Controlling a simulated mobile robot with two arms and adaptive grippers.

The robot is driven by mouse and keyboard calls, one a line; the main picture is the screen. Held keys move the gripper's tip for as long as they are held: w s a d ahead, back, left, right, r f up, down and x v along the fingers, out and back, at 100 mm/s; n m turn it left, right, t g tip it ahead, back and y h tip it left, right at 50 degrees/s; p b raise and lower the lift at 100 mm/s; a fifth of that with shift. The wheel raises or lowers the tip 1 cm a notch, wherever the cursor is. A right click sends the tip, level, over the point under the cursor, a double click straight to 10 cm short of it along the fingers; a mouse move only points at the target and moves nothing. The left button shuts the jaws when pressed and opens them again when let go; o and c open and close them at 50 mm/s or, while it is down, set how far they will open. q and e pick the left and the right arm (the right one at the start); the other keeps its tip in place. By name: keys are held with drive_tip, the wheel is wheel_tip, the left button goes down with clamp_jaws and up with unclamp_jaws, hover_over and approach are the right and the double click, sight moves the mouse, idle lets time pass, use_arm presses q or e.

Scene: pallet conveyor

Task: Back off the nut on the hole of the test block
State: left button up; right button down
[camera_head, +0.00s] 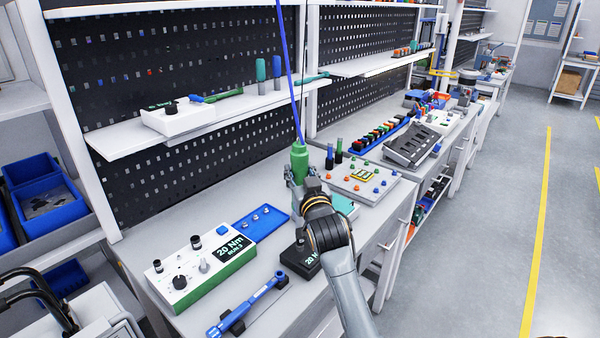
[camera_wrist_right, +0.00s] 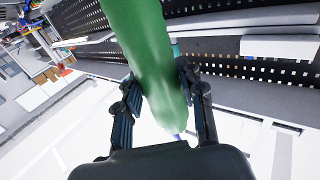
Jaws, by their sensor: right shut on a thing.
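My right gripper (camera_head: 299,178) is shut on a green power screwdriver (camera_head: 299,156) that hangs on a blue cable over the bench. In the right wrist view the green body (camera_wrist_right: 150,60) runs between the two black fingers (camera_wrist_right: 160,105). A pale plate with orange and green fittings and a yellow-framed square (camera_head: 383,190) lies just right of the gripper; it may be the test block. No single nut or hole can be made out. A black block with a 20 label (camera_head: 298,257) stands below the gripper, partly hidden by my arm.
A green-white 20 Nm box (camera_head: 207,277), a blue torque wrench (camera_head: 248,302) and a blue tray (camera_head: 260,222) lie on the grey bench (camera_head: 180,228). A rack of coloured pieces (camera_head: 380,140) and a dark sloped holder (camera_head: 411,146) are farther back. A shelf (camera_head: 215,115) overhangs the bench.

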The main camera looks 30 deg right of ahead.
sight(301, 147)
drive_tip(key=shift+s+a+f, duration=0.1)
drive_tip(key=shift+f, duration=0.35)
idle(1.8)
drive_tip(key=shift+r, duration=0.1)
wheel_tip(301, 147, up, 8)
drive_tip(key=p, duration=0.8)
drive_tip(key=shift+r, duration=0.25)
drive_tip(key=shift+f, duration=0.15)
